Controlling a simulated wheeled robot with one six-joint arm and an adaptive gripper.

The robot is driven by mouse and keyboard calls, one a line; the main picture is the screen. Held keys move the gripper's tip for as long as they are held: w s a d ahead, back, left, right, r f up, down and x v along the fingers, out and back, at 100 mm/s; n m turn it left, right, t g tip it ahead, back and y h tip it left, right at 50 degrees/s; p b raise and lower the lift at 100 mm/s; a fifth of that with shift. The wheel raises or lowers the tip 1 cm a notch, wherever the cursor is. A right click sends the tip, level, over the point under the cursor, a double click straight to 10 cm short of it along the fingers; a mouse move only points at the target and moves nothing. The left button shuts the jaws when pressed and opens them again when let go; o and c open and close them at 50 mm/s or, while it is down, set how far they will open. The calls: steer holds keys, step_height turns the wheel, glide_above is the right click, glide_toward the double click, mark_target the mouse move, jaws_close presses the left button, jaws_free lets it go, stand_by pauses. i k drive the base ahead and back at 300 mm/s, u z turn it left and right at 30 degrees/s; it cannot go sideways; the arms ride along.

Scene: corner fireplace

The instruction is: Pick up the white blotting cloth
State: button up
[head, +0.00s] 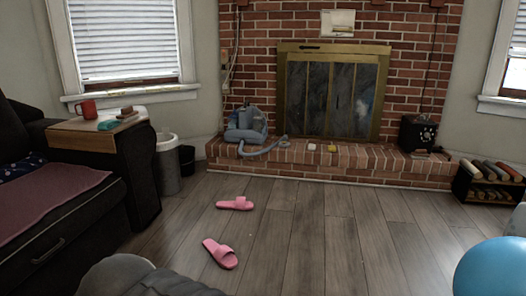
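A white, flat, cloth-like thing (137,111) lies on the wooden-topped side table (82,137) at the left, partly hidden behind a teal item (109,125) and a small brown item (126,110). A second, very small white thing (311,147) lies on the brick hearth (285,157). Both are too small to tell for sure which is the blotting cloth. My gripper does not show in the head view.
A red mug (87,109) stands on the side table. Pink slippers (220,253) lie on the open wooden floor. A grey bin (168,166) stands beside the table, a dark sofa (50,225) at left. A blue ball (492,268) is at lower right; a grey-blue vacuum (245,125) sits on the hearth.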

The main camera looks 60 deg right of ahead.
mark_target(311, 147)
steer(key=z, duration=2.4)
